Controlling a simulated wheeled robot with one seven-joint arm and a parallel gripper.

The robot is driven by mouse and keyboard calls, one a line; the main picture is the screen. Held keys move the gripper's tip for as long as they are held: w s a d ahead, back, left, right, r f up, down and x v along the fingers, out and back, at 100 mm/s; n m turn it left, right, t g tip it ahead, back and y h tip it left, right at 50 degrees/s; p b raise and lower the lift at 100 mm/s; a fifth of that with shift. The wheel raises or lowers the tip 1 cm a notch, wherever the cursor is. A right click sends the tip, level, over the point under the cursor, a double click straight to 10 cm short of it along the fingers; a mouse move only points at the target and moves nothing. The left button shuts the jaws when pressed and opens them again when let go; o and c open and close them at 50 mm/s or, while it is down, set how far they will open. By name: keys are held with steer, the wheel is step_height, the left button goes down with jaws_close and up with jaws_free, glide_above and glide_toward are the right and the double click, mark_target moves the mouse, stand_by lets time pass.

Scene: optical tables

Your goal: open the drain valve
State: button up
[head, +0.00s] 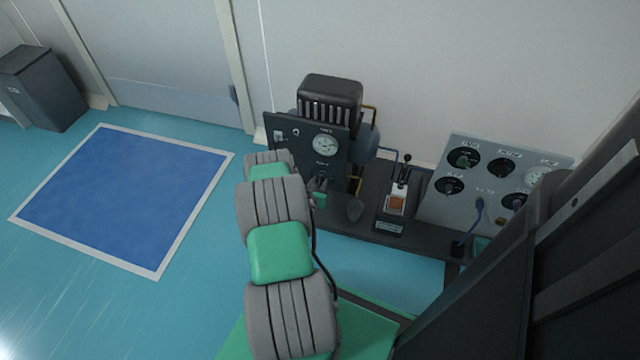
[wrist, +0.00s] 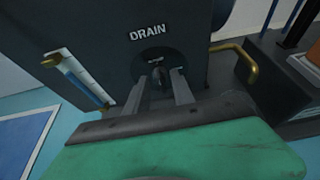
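The drain valve is a small dark handle (wrist: 158,78) in a round black recess under the white DRAIN label (wrist: 147,33), on the dark front panel of a machine (head: 285,133). My gripper (wrist: 160,86) is close to the panel in the wrist view. Its two grey fingers stand apart, one on each side of the handle. I see gaps beside the handle, and cannot tell whether either finger touches it. Small lettering beside the handle is too small to read. In the head view my gripper (head: 320,190) is small at the panel's lower part, and the handle cannot be made out.
A gauge (head: 325,144) sits higher on the panel. A sight tube (wrist: 82,82) is left of the valve, and a brass pipe (wrist: 240,60) juts out right. A lever device (head: 395,203) and a grey dial panel (head: 490,185) stand further right. The floor left is clear.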

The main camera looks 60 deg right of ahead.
steer(key=shift+x, duration=0.75)
steer(key=shift+c, duration=0.3)
jaws_close()
